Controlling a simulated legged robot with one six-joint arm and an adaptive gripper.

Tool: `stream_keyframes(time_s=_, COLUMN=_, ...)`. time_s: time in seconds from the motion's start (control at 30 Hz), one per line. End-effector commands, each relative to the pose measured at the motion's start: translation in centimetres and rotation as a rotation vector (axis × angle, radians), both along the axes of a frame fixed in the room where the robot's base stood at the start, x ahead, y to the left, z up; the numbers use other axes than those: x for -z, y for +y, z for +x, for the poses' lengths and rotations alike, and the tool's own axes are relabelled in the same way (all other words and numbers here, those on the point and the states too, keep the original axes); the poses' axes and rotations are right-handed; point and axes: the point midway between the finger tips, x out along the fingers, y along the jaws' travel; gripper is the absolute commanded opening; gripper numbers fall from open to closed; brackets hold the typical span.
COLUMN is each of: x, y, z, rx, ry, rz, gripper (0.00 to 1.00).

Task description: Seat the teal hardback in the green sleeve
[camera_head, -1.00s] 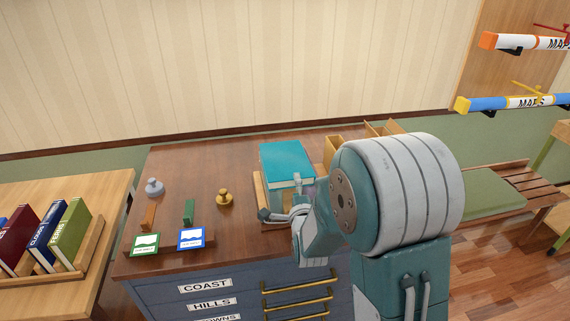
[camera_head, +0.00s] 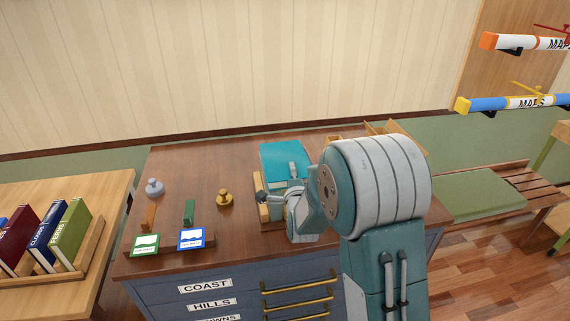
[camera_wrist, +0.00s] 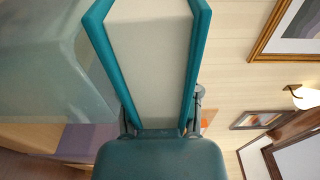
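The teal hardback (camera_head: 281,153) lies flat on a wooden stand (camera_head: 264,208) on the cabinet top in the head view. In the wrist view its pale page block (camera_wrist: 150,60) runs up from my gripper between the two teal covers. My gripper (camera_head: 278,184) is at the book's near end, one finger over the upper cover and the other at its lower left side. The fingers sit around the book, but whether they press on both covers is not clear. I cannot pick out a green sleeve; my arm hides the area right of the book.
Left of the book are a brass knob (camera_head: 224,198), a grey knob (camera_head: 154,187), a small green block (camera_head: 189,212) and two picture cards (camera_head: 191,239). A rack of books (camera_head: 45,238) stands at far left. Wooden holders (camera_head: 383,127) stand behind my arm.

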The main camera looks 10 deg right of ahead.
Motion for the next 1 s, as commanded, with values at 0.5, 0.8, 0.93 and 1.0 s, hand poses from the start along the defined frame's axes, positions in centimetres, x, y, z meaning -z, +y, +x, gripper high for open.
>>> stream_keyframes(time_s=0.5, x=-1.5, y=0.0, z=0.0, rx=0.0, ry=-0.001, rz=0.0, gripper=0.0)
stream_keyframes(time_s=0.8, x=-7.0, y=0.4, z=-3.2, rx=-0.001, ry=-0.005, rz=0.001, gripper=0.0)
stream_keyframes(time_s=0.93, x=-9.2, y=0.6, z=-5.1, rx=-0.001, ry=-0.005, rz=0.001, gripper=0.0)
stream_keyframes(time_s=1.0, x=-9.9, y=0.8, z=-6.5, rx=-0.001, ry=-0.003, rz=0.001, gripper=0.0)
